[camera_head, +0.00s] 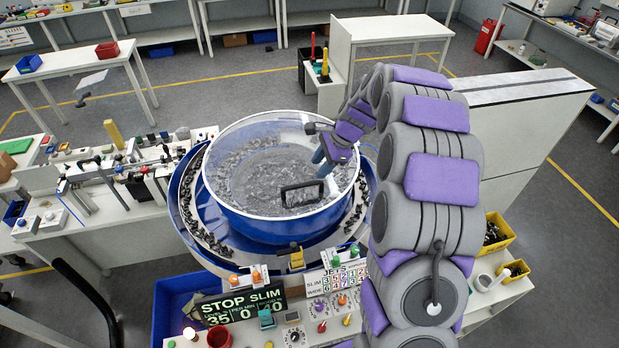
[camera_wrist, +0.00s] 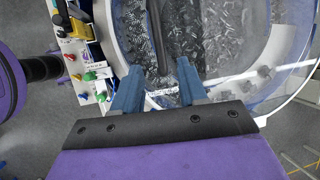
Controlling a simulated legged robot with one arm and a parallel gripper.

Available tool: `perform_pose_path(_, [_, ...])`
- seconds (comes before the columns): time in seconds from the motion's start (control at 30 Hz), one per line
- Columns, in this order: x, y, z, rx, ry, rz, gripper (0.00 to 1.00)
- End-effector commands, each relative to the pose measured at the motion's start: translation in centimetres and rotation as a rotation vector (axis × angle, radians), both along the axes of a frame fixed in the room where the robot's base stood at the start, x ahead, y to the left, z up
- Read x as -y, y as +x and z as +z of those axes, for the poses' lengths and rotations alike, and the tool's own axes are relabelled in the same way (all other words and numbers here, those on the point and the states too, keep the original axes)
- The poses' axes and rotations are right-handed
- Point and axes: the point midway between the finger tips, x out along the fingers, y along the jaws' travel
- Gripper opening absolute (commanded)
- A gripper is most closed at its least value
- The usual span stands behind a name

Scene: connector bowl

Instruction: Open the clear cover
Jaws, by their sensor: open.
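The clear cover (camera_head: 262,160) is a round transparent lid with a pale rim, lying closed over the blue bowl (camera_head: 235,222) of dark metal parts. Its black handle (camera_head: 302,187) stands near the front edge. My gripper (camera_head: 322,168) is open above the right part of the cover, behind and right of the handle in the head view. In the wrist view, my open fingers (camera_wrist: 159,68) straddle the black handle (camera_wrist: 157,35) in the picture, with the clear cover (camera_wrist: 225,40) beyond. Contact with the handle cannot be told.
A control panel (camera_head: 325,310) with knobs and a STOP SLIM display (camera_head: 243,304) stands in front of the bowl. A blue bin (camera_head: 180,310) is at front left. A cluttered bench (camera_head: 105,205) is left; yellow bins (camera_head: 497,232) are right. Space above the cover's left is free.

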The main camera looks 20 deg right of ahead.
Motion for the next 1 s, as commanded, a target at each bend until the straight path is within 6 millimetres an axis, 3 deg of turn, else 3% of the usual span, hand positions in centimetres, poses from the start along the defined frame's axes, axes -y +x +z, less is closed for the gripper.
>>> perform_pose_path(0.2, [-1.7,0.7,-3.8,-0.005,0.002,0.002,0.42])
perform_pose_path(0.4, [-2.7,1.2,-6.2,-0.004,0.002,0.001,0.42])
perform_pose_path(0.83, [-3.0,1.4,-7.1,0.0,0.0,0.0,0.42])
perform_pose_path(1.0, [-2.9,1.4,-7.1,0.0,0.0,0.0,0.28])
